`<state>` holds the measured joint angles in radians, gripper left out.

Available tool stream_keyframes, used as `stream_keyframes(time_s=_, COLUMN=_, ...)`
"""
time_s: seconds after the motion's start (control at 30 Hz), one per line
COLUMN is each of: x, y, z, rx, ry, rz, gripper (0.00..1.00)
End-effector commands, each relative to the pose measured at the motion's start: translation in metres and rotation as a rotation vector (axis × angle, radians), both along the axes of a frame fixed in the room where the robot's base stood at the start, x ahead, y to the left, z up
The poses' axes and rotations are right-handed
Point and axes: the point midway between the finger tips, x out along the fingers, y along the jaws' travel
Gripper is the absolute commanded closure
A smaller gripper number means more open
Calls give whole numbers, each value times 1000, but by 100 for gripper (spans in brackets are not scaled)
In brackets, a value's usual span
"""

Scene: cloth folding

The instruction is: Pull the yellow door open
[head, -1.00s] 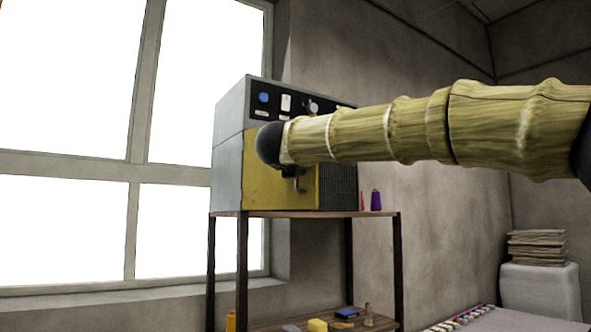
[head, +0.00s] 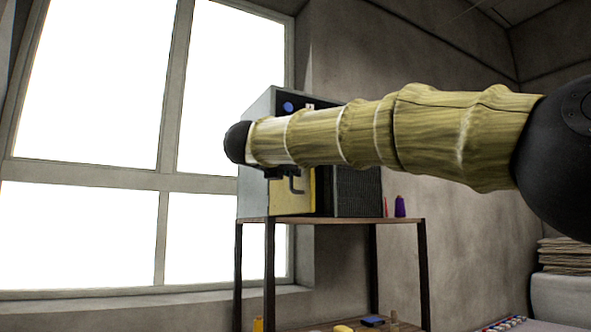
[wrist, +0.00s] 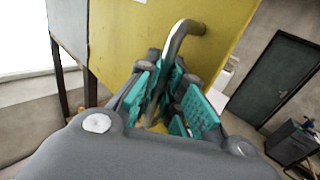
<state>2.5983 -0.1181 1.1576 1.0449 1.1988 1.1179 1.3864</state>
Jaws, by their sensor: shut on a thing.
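The yellow door (head: 306,192) is on the front of a grey machine (head: 255,185) that stands on a shelf. In the wrist view the door (wrist: 125,35) fills the upper middle, with a curved metal handle (wrist: 178,36). My gripper (wrist: 172,80) has its teal finger pads on both sides of the handle's lower part and is shut on it. The fingertips partly hide the handle there. In the head view the handle (head: 297,187) shows below my arm. A dark strip shows between the door and the grille, so the door looks partly open. My arm hides the door's upper part.
The shelf (head: 330,219) has thin dark legs. A purple cone (head: 400,206) and a red one (head: 386,207) stand on its top at the right. A large window (head: 110,90) is at the left. Cardboard sheets (head: 565,252) are stacked at the right.

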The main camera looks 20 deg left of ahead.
Motion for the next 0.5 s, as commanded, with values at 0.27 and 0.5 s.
stream_keyframes(time_s=0.27, x=-1, y=1, z=1, rx=-1, ry=-1, rz=2, gripper=100)
stream_keyframes(time_s=0.5, x=-1, y=1, z=1, rx=-1, ry=-1, rz=2, gripper=68)
